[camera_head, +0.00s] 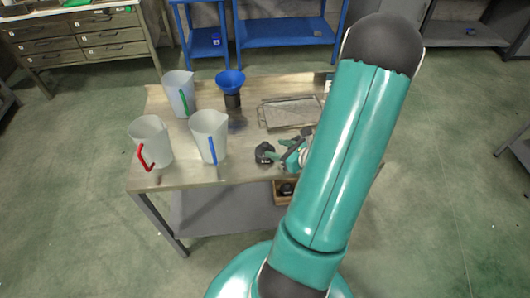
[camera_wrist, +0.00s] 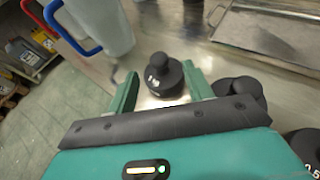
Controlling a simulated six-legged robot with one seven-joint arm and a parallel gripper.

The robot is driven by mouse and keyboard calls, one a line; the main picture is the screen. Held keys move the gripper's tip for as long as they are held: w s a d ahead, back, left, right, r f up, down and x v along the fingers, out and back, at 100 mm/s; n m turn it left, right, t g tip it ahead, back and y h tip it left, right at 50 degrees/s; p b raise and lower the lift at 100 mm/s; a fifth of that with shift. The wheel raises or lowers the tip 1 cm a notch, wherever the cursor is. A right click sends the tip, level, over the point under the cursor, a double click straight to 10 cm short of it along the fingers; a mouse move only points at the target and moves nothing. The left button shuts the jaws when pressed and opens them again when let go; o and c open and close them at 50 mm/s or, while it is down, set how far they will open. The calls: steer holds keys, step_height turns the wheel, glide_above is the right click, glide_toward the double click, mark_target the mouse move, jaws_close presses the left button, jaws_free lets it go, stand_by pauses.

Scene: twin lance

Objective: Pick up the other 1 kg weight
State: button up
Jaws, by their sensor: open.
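A black knobbed weight (camera_wrist: 164,78) stands upright on the metal table; its white label looks like 1 kg. In the wrist view it sits just beyond and between the two green fingers of my gripper (camera_wrist: 159,72). The fingers are open, and I see no clear contact. The weight also shows in the head view (camera_head: 264,154), just left of my gripper (camera_head: 291,151). A second black weight (camera_wrist: 238,92) stands right of the right finger, partly hidden by the gripper body. A third (camera_wrist: 306,146) is cut off at the lower right, its label only partly readable.
Three clear jugs with red (camera_head: 150,140), green (camera_head: 180,93) and blue (camera_head: 208,135) handles stand on the table's left. A blue funnel (camera_head: 230,80) sits on a dark base behind. A metal tray (camera_head: 290,112) lies at back right. A wooden box (camera_head: 279,200) holds something dark below.

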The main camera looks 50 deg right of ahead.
mark_target(262, 144)
steer(key=x, duration=0.8)
steer(key=shift+a+f, duration=0.1)
steer(key=shift+f, duration=0.05)
steer(key=shift+c, duration=0.2)
jaws_close()
